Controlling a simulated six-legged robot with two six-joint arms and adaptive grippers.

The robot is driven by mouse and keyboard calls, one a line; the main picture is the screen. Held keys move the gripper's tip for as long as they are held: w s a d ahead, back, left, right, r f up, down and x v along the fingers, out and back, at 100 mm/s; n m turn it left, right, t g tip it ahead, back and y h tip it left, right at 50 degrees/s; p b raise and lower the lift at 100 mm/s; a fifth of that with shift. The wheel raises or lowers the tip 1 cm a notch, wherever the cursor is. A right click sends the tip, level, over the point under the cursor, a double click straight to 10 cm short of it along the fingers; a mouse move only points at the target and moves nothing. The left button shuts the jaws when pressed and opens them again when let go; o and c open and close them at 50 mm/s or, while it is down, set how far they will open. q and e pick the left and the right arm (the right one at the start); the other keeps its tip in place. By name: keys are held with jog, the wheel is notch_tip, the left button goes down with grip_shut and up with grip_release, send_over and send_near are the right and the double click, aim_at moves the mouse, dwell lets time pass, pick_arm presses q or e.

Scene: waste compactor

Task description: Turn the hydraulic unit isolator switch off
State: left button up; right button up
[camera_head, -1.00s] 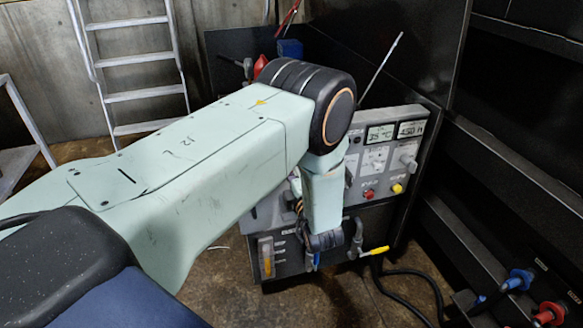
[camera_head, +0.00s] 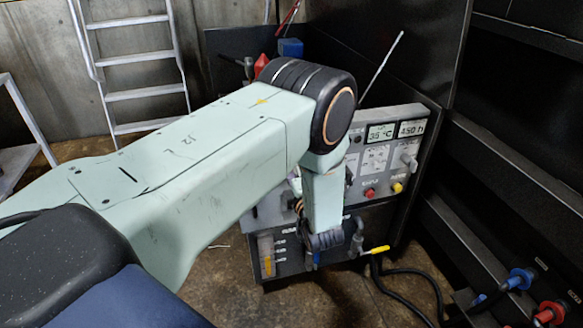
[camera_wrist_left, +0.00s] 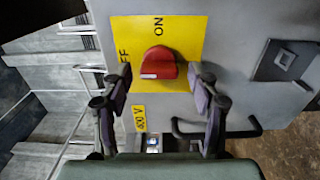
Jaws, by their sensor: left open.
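In the left wrist view a red isolator switch knob (camera_wrist_left: 158,63) sits on a yellow plate (camera_wrist_left: 190,35) marked ON above it and "FF" at the left, the rest of that word hidden by a finger. A pale mark shows on the knob's lower edge. My left gripper (camera_wrist_left: 160,84) is open, with one finger on each side of the knob and gaps between. I cannot tell how deep the fingertips reach. In the head view my left arm covers the switch and most of the gripper, in front of the grey hydraulic unit (camera_head: 430,130). My right gripper is not in view.
The unit's front has displays (camera_head: 396,131), a red button (camera_head: 369,193), a yellow button (camera_head: 398,187) and a yellow-handled valve (camera_head: 376,250). A black cable (camera_head: 415,272) lies on the floor. A ladder (camera_head: 137,60) stands at the back left. Dark shelving (camera_head: 510,180) is at the right.

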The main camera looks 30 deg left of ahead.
pick_arm(q)
jog(key=shift+d, duration=0.1)
jog(key=v, duration=0.7)
jog(key=shift+s+d, duration=0.1)
jog(key=shift+s, duration=0.05)
dwell(0.4)
